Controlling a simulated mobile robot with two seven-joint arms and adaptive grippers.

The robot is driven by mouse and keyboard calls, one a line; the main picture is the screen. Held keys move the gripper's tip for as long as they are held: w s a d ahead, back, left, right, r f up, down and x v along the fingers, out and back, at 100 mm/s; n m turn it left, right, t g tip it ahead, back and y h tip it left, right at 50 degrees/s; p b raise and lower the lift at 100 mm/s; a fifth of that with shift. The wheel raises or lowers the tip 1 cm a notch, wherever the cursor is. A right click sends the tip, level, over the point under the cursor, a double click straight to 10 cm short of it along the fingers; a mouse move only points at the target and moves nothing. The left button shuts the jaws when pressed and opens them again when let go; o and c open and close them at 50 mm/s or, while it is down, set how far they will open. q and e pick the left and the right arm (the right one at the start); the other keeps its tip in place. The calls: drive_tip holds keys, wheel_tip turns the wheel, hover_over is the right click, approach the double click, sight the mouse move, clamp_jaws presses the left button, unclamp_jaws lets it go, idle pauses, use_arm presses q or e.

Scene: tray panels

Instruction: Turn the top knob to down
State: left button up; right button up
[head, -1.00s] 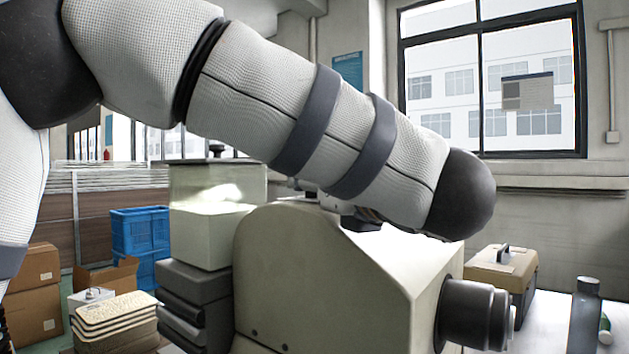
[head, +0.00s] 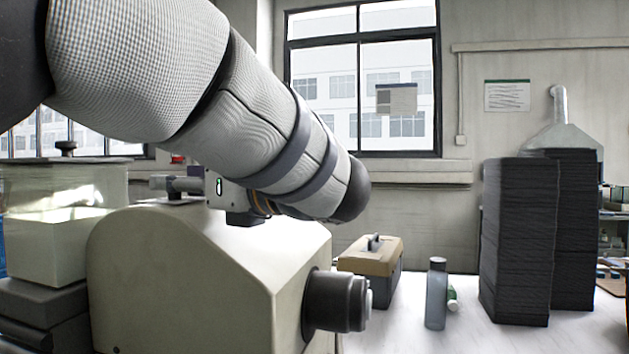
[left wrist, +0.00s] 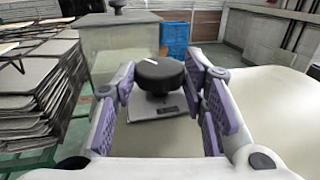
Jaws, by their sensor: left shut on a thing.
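The top knob (left wrist: 162,76) is a round black knob with a short white mark on its face, seen in the left wrist view. The mark lies toward the far left side of the knob. My left gripper (left wrist: 160,72) has its purple-padded fingers on both sides of the knob and is shut on it. In the head view my left arm reaches down from the upper left over the cream machine housing (head: 180,270). There the gripper is seen side-on above the housing, and the knob's mark cannot be made out. My right gripper is in neither view.
A larger dark knob (head: 337,301) sticks out of the housing's right side. A tan toolbox (head: 370,258), a grey bottle (head: 436,295) and tall dark stacks (head: 518,240) stand on the white table to the right. A pale box (head: 62,225) stands left of the housing.

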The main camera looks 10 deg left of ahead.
use_arm(q)
drive_tip(key=o, duration=1.1)
drive_tip(key=shift+f, duration=0.1)
drive_tip(key=shift+o, duration=0.2)
drive_tip(key=shift+t, duration=0.3)
